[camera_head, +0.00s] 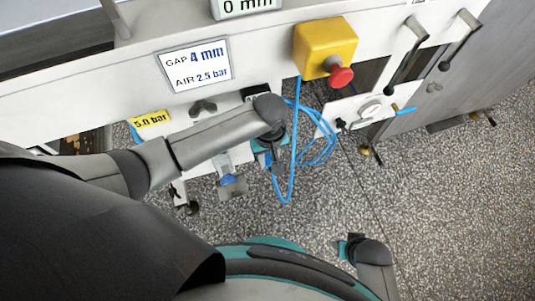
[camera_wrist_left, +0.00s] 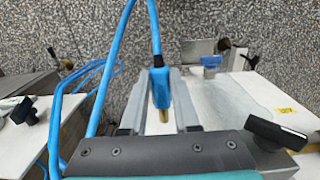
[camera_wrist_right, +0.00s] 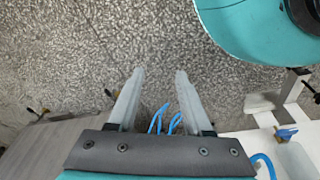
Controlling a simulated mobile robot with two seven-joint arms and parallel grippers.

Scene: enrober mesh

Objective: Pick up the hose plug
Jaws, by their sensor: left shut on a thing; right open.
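The hose plug (camera_wrist_left: 159,88) is a blue body with a brass tip, and a blue hose loops away from it. My left gripper (camera_wrist_left: 161,78) is shut on the plug, with one finger on each side of its body. The brass tip shows between the fingers. In the head view my left gripper (camera_head: 268,156) hangs in front of the machine, and the arm hides most of the plug. My right gripper (camera_wrist_right: 160,74) is open and empty above the speckled floor; in the head view only part of that arm shows at the lower right.
A yellow box with a red button (camera_head: 326,48) sits on the machine front. Coiled blue hose (camera_head: 318,150) hangs below it, beside a white panel with a blue fitting (camera_head: 403,110). A wing knob (camera_head: 203,107) and a blue-handled bracket (camera_head: 230,182) are near my left arm. Floor is clear below.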

